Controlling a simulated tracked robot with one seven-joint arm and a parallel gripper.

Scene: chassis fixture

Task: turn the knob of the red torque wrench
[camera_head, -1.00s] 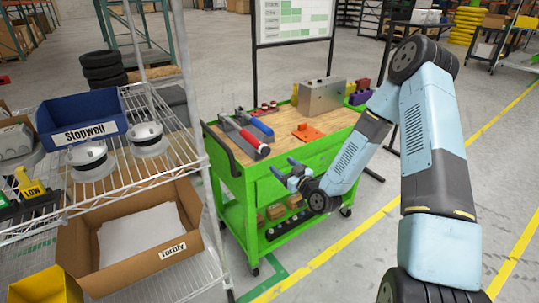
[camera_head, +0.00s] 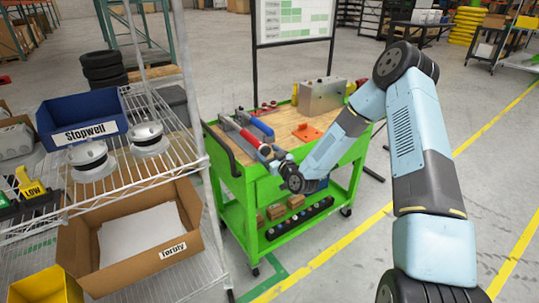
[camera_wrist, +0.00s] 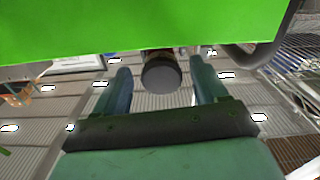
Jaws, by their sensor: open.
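The red torque wrench (camera_head: 247,136) lies on the wooden top of the green cart (camera_head: 228,180), with its handle end toward the cart's near edge. In the head view my gripper (camera_head: 271,157) is at that handle end and partly covers it. In the wrist view the dark round knob (camera_wrist: 161,78) sticks out past the green cart panel (camera_wrist: 130,30). It shows between the two fingers of my open gripper (camera_wrist: 160,68), with a gap on each side. I cannot tell how deep the knob sits between the fingers.
A blue wrench (camera_head: 261,126) lies close beside the red one. An orange part (camera_head: 307,133) and a grey metal box (camera_head: 320,97) are farther along the cart top. A dark curved cart handle (camera_wrist: 258,55) is near my gripper. A wire shelf (camera_head: 150,178) stands left.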

